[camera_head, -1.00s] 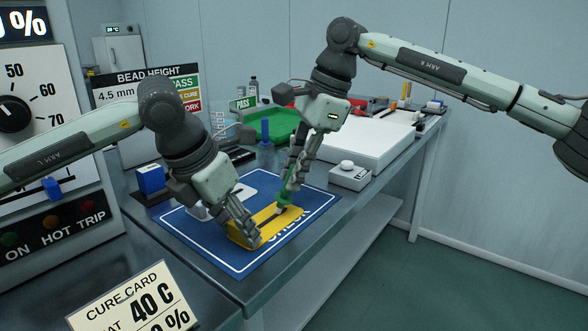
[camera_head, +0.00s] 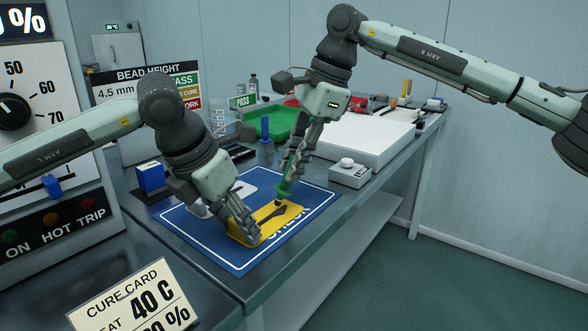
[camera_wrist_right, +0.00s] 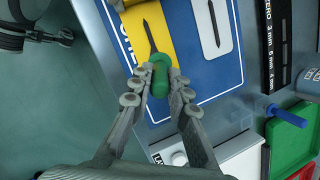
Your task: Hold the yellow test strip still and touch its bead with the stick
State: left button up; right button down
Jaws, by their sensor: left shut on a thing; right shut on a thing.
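The yellow test strip (camera_head: 254,233) lies on the blue mat (camera_head: 233,262) with a dark pointed bead (camera_head: 277,213) along it. My left gripper (camera_head: 250,236) is shut on the strip's near left end. My right gripper (camera_head: 287,182) is shut on the green-handled stick (camera_head: 283,189), which points down over the strip's far part. In the right wrist view, the green handle (camera_wrist_right: 160,76) sits between the fingers and the strip (camera_wrist_right: 132,30) and bead (camera_wrist_right: 152,20) lie beyond it. I cannot tell whether the stick's tip touches the bead.
A white strip (camera_head: 243,190) with a dark bead lies on the mat behind the yellow one, also in the right wrist view (camera_wrist_right: 222,42). A white box with a knob (camera_head: 350,175) stands right of the mat. A green tray (camera_head: 286,122) and white slab (camera_head: 365,140) are behind.

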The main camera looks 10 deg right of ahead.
jog(key=shift+r, duration=2.75)
pick_arm(q)
jog(key=o, duration=1.3)
jog(key=shift+r, duration=0.15)
pick_arm(e)
jog(key=shift+r, duration=0.15)
pick_arm(q)
jog(key=v, duration=0.5)
jog(key=s+a+f+v, duration=0.1)
jog(key=v, duration=0.5)
jog(key=s+a+v, duration=0.1)
jog(key=v, duration=0.4)
jog(key=shift+s+a, duration=0.2)
